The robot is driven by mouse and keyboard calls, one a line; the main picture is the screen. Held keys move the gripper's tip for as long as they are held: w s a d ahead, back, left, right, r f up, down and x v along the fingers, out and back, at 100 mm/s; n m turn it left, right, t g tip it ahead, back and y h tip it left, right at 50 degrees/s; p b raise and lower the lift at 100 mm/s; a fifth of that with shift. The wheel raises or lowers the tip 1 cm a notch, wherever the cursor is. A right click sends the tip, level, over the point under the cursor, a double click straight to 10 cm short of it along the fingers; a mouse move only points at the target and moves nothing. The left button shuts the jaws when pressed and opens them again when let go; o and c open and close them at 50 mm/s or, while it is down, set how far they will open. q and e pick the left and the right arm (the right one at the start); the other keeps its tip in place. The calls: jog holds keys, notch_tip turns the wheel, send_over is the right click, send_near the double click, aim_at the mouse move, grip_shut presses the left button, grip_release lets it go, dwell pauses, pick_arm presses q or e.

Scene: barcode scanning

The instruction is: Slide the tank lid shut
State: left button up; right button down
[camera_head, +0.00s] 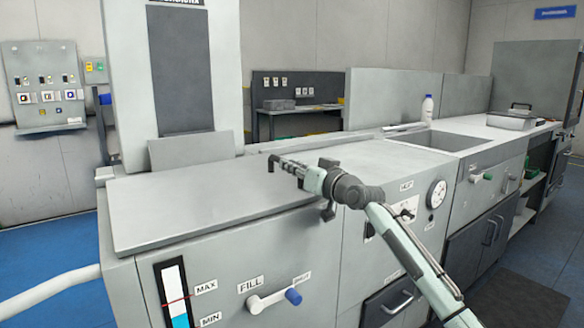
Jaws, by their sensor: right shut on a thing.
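The tank lid (190,205) is a large flat grey panel lying on top of the left part of the machine, above the level gauge and the FILL label. No opening shows beneath it from here. My right gripper (276,163) reaches in from the right, over the lid's right end. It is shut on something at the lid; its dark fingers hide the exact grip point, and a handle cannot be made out. My left gripper is not in view.
A tall grey column (180,75) stands behind the lid. A FILL lever with a blue end (293,296) juts from the front. To the right are a sink basin (440,140), a white bottle (427,108) and a metal tray (511,120). Blue floor lies in front at left.

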jog(key=shift+s+a+f, duration=0.15)
jog(key=shift+a+f, duration=0.05)
jog(key=shift+a, duration=0.05)
jog(key=c, duration=1.5)
grip_release()
jog(key=shift+s+r, duration=0.1)
jog(key=v, duration=1.2)
